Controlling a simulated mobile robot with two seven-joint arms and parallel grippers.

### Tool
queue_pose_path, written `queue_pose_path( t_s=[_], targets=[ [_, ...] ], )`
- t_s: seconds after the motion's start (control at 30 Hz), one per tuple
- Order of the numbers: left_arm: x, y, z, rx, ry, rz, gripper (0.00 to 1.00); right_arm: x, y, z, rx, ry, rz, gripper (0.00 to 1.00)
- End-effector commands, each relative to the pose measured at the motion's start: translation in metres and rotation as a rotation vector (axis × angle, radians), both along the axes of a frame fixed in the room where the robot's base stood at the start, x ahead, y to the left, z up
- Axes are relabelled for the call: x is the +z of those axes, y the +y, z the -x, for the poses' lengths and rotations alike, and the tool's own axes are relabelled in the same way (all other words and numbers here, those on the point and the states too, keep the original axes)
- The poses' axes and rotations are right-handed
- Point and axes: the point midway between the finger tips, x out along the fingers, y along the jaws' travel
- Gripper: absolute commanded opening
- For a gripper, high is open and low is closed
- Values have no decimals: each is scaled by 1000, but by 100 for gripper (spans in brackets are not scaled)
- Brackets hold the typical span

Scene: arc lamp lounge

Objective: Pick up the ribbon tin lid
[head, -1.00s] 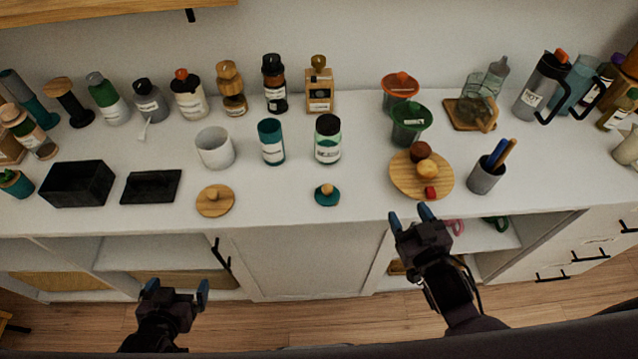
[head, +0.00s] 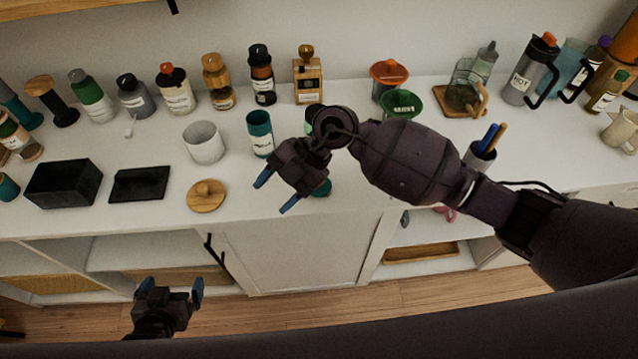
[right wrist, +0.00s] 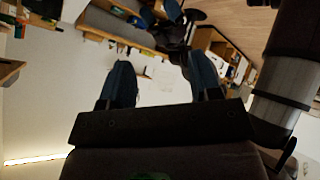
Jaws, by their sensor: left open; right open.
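Labels are too small to read, so I cannot tell for certain which loose lid is the ribbon tin's. A small teal lid (head: 322,189) lies near the counter's front edge, partly hidden behind my right gripper. A teal tin (head: 260,135) stands open-topped behind it. A round wooden lid (head: 207,196) with a knob lies to the left, and a flat black lid (head: 140,183) further left. My right gripper (head: 276,192) is open and empty, between the wooden and teal lids in the picture; its fingers (right wrist: 162,85) are spread in the right wrist view. My left gripper (head: 171,288) is open and empty, below the counter front.
A white cup (head: 204,142) and black box (head: 63,184) stand on the counter (head: 100,218). Several bottles line the back. My right arm hides the counter's right-middle part. A pen cup (head: 479,158) stands right of it. Open shelves and a cabinet door (head: 300,250) lie below.

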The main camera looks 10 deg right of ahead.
Motion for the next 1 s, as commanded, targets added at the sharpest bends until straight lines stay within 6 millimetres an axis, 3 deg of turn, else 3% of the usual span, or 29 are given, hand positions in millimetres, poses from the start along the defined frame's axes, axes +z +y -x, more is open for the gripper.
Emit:
queue_pose_path(
  t_s=[0.2, 0.4, 0.57, 1.0],
  targets=[
    [-2, 0, 0, 0, 1, 0, 100, -8, -50, -55, -51, -152, 528, 57],
    [-2, 0, 0, 0, 1, 0, 100, 2, -81, -88, -156, -249, 779, 57],
    [-3, 0, 1, 0, 2, 0, 100, 0, -87, -93, -180, -264, 824, 57],
    [-9, 0, 2, 0, 7, 0, 100, -51, -87, -93, -178, -264, 819, 57]
  ],
)
